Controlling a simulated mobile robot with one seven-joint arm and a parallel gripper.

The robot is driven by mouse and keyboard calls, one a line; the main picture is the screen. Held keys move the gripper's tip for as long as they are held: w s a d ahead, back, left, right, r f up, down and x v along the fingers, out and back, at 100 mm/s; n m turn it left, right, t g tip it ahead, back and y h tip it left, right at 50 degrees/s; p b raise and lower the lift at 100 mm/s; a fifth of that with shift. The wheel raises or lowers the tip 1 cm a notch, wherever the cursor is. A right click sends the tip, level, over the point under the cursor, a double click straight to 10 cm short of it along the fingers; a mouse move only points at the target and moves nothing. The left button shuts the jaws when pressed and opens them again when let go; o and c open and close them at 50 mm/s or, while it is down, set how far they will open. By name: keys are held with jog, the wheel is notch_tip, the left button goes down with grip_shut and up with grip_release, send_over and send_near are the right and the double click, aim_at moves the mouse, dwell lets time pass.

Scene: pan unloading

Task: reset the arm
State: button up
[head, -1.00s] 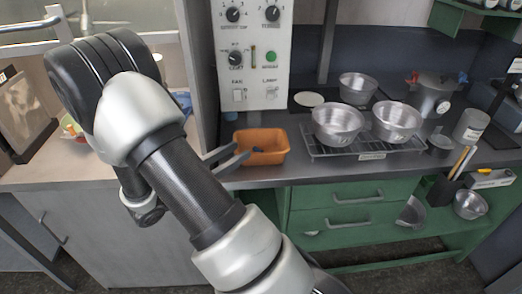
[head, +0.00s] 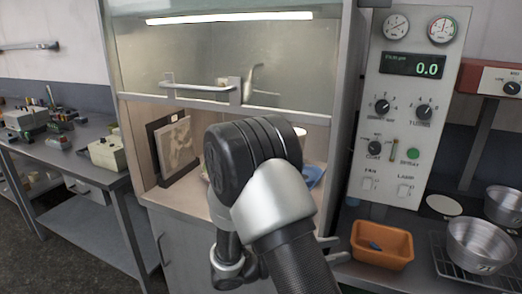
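My arm rises from the bottom of the head view, bent, with its big dark joint in front of the fume hood. My gripper (head: 343,248) shows only partly, to the right of the arm and just left of the orange bin (head: 382,262). Its two grey fingers point right and stand apart, with nothing seen between them. The gripper's base is hidden behind my arm. A metal pan (head: 478,246) sits on a wire rack (head: 440,262) at the right edge. Another metal pan (head: 505,205) stands behind it.
The fume hood (head: 235,100) with a raised sash stands behind my arm. A framed picture (head: 176,152) leans inside it. A control panel (head: 400,120) rises behind the orange bin, which holds a small blue thing. A side bench (head: 85,140) with equipment stands at the left.

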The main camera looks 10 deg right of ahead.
jog(key=s+d+r+m+g+y, duration=0.2)
jog(key=s+r+m+g+y, duration=0.3)
jog(key=s+m, duration=0.35)
jog(key=s+a+r+m+t+y, duration=0.3)
jog(key=s+a+m+y, duration=0.3)
jog(key=y, duration=0.2)
jog(key=a+r+m+t+y+p, duration=0.2)
jog(key=r+p, duration=0.4)
jog(key=r, duration=0.3)
jog(key=a+r+m+t+y+p, duration=0.2)
jog(key=r+p, duration=0.4)
jog(key=r, duration=0.3)
jog(key=shift+s+a+r+m+t+y+p, duration=0.25)
jog(key=shift+a+m+t+y+p, duration=0.15)
jog(key=shift+a+t, duration=0.6)
jog(key=shift+w+a, duration=0.1)
jog(key=shift+a, duration=0.05)
